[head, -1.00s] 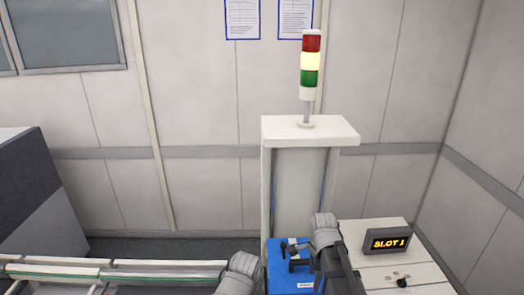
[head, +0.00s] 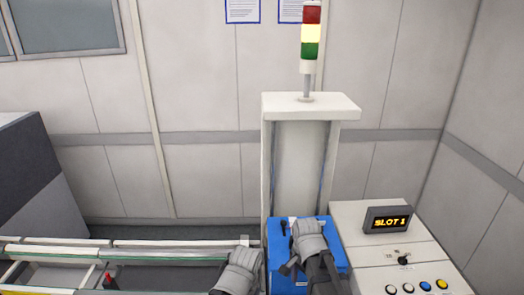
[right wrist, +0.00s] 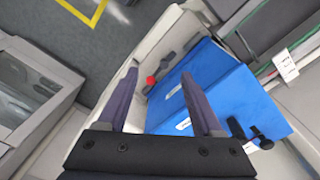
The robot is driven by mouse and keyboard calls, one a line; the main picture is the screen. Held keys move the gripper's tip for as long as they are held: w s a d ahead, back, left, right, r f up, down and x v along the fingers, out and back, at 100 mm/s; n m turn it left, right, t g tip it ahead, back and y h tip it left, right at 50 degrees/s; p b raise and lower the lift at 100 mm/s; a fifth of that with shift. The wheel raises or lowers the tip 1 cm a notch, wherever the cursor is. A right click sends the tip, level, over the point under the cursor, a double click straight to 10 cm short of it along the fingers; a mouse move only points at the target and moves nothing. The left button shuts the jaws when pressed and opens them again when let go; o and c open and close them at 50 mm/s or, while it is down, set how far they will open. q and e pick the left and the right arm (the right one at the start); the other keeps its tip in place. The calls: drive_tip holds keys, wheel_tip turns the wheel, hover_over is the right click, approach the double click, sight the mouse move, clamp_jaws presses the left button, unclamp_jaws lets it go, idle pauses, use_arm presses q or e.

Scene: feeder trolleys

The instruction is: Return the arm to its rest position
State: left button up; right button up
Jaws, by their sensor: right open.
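My right gripper (right wrist: 158,74) shows in the right wrist view as two dark fingers spread apart, with nothing held between them. The fingers appear over the edge of a blue box-shaped unit (right wrist: 228,88) and its pale surround. In the head view, a grey link of my right arm (head: 310,243) is in front of the blue unit (head: 279,234) and covers part of it; the right fingers are hidden there. A grey link of my left arm (head: 240,270) is at the bottom edge, and its gripper is not visible.
A white post (head: 297,165) with a lit yellow stack light (head: 311,33) stands behind the blue unit. A panel with a "SLOT 1" display (head: 388,219) and several buttons is at right. A rail (head: 170,257) runs along the bottom left. A dark partition (head: 30,170) is at far left.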

drive_tip(key=s+a+f+n+b, duration=0.6)
drive_tip(key=s+f+n+b, duration=0.3)
drive_tip(key=n, duration=0.5)
wheel_tip(320, 180, down, 4)
drive_tip(key=shift+s+r+h+b, duration=0.15)
drive_tip(key=shift+s+h+b, duration=0.25)
drive_tip(key=shift+b, duration=0.8)
drive_tip(key=shift+c, duration=0.2)
